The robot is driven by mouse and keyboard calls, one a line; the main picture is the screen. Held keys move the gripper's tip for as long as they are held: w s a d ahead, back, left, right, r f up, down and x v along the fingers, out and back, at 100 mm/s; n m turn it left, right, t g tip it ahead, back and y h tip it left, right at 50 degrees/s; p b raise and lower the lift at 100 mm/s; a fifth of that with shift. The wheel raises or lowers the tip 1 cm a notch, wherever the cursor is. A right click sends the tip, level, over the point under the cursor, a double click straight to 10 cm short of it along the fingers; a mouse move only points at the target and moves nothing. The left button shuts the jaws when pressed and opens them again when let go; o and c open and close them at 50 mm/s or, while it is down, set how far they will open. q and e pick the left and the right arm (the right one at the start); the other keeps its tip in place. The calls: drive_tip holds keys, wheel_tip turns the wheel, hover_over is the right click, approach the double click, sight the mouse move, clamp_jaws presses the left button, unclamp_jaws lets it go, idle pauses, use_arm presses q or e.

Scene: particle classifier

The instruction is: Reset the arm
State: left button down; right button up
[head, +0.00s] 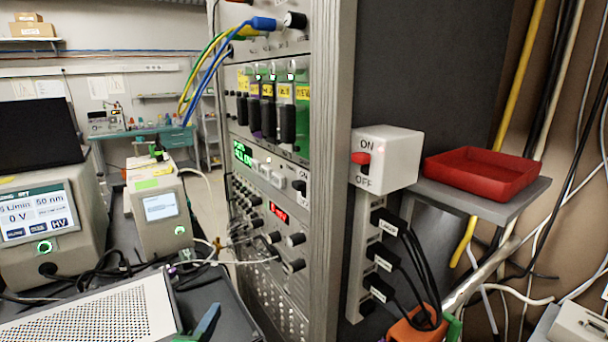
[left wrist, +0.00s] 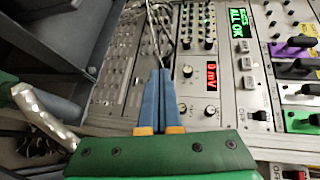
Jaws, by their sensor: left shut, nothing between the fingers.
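My left gripper (head: 208,322) shows at the bottom edge of the head view as a blue-teal finger shape, in front of the rack and beside the perforated metal box. Most of it is cut off there. In the left wrist view my left gripper (left wrist: 160,74) has two blue fingers with orange bases on a green body. The fingers are together, with nothing held between them. They show against the rack's instrument panel (left wrist: 222,88), left of its red display (left wrist: 211,76). I cannot tell the gap to the panel.
A white switch box (head: 400,150) with a red switch juts from the rack's side. A red tray (head: 484,172) sits on a grey shelf. Black plugs and cables hang below the switch box, near an orange piece (head: 408,328). A perforated box (head: 95,315) lies at lower left.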

use_arm(q)
drive_tip(key=s+f+n+g, duration=0.1)
drive_tip(key=s+f+n, duration=0.1)
drive_tip(key=s+f, duration=0.1)
drive_tip(key=s+f+n+g, duration=0.2)
drive_tip(key=s+f+n, duration=0.1)
drive_tip(key=f, duration=0.2)
drive_tip(key=s+f+n+g, duration=0.2)
drive_tip(key=s+f+n, duration=0.1)
drive_tip(key=shift+s+a+f+y, duration=0.2)
drive_tip(key=shift+f+y, duration=0.1)
drive_tip(key=shift+f, duration=0.1)
drive_tip(key=s+f+n+g, duration=0.3)
drive_tip(key=s+f+n, duration=0.1)
drive_tip(key=s, duration=0.4)
drive_tip(key=s+f+n+g, duration=0.4)
drive_tip(key=s, duration=0.3)
wheel_tip(320, 180, down, 16)
drive_tip(key=s+g, duration=0.1)
drive_tip(key=s, duration=0.1)
drive_tip(key=s+a+f+g, duration=0.1)
drive_tip(key=s+f, duration=1)
drive_tip(key=s, duration=0.1)
drive_tip(key=shift+s+a, duration=0.35)
drive_tip(key=shift+a, duration=0.05)
drive_tip(key=shift+f, duration=0.1)
